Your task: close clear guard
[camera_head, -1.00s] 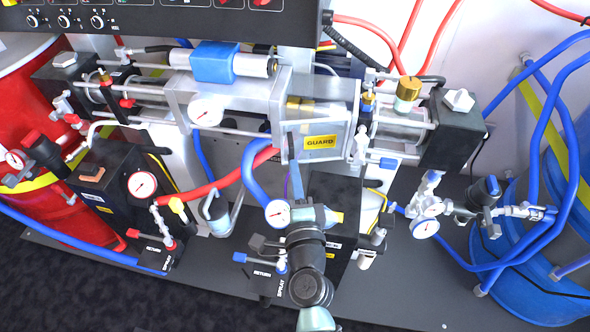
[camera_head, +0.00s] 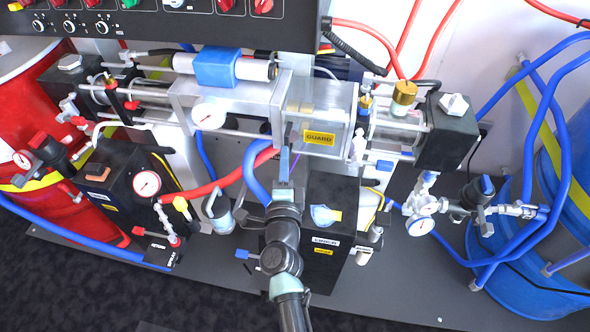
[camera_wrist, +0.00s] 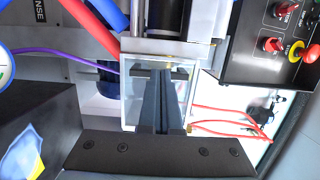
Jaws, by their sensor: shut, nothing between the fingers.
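The clear guard (camera_head: 338,112) is a see-through panel with a yellow GUARD label (camera_head: 319,138), at the middle of the grey pump assembly in the head view. In the wrist view the clear guard (camera_wrist: 132,100) shows as a pale-edged square pane behind my fingers. My gripper (camera_head: 288,130) is shut and empty, its fingers pointing up at the guard's lower left part. In the wrist view my gripper (camera_wrist: 160,76) overlaps the pane. I cannot tell whether the fingertips touch it, or whether the guard is fully seated.
A red hose (camera_head: 232,172) and a thick blue hose (camera_head: 253,178) run just left of my gripper. The control panel (camera_head: 165,22) with knobs is above. A black pump block (camera_head: 447,135) stands right of the guard, and a blue drum (camera_head: 520,255) is farther right.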

